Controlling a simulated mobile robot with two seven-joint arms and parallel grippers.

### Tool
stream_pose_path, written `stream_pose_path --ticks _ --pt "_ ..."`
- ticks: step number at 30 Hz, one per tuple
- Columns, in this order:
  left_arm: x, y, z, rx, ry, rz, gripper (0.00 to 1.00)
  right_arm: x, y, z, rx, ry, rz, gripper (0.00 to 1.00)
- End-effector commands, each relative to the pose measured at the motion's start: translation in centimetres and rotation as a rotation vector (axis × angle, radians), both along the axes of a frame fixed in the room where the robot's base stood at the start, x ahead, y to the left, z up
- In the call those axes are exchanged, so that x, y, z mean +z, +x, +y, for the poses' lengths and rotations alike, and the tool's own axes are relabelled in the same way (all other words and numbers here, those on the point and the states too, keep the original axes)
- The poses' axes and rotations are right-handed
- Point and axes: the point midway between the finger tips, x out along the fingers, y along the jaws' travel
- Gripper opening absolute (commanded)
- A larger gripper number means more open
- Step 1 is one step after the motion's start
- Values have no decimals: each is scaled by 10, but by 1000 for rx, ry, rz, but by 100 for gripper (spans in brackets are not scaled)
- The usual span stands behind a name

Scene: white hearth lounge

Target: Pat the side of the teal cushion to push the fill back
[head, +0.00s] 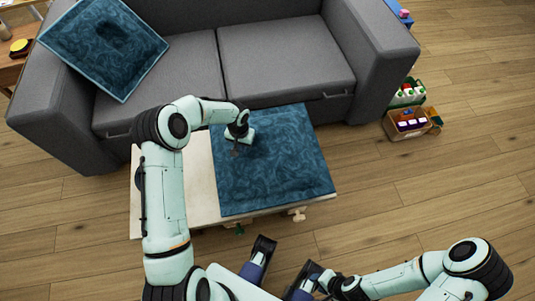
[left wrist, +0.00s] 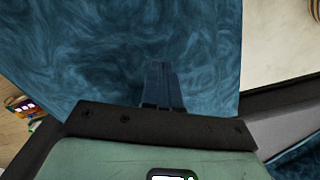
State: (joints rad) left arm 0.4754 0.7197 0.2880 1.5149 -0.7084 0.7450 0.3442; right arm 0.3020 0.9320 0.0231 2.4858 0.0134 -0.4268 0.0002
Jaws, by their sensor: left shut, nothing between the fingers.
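A teal cushion (head: 285,165) with a swirled pattern lies flat on a pale low table (head: 190,205), covering its right part. My left gripper (head: 236,151) is over the cushion's upper left part, pointing down. In the left wrist view its dark fingers (left wrist: 160,82) are together and empty, with the cushion (left wrist: 85,55) behind them. I cannot tell whether the fingertips touch the fabric. A second teal cushion (head: 85,60) leans on the sofa's left end and has a dark patch near its middle. My right arm's end (head: 322,281) is low at the bottom, and its jaws are not clear.
A grey sofa (head: 285,55) stands right behind the table. Small crates (head: 412,127) with bottles and jars sit on the floor by its right arm. A wooden side table (head: 12,70) is at the far left. The wooden floor (head: 450,170) at right is clear.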

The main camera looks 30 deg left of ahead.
Motion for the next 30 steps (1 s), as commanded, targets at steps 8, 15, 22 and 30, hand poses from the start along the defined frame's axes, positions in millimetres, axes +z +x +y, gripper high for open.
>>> stream_pose_path --ticks 8,15,22,30 --pt "-10 0 0 0 0 0 0 -8 -1 0 0 0 2 38" --pt "-9 0 0 0 0 0 0 -7 -1 0 0 0 2 38" --pt "4 1 0 0 1 -2 0 2 0 0 0 0 0 38" --pt "32 0 0 1 0 -2 0 20 3 0 0 0 -7 38"
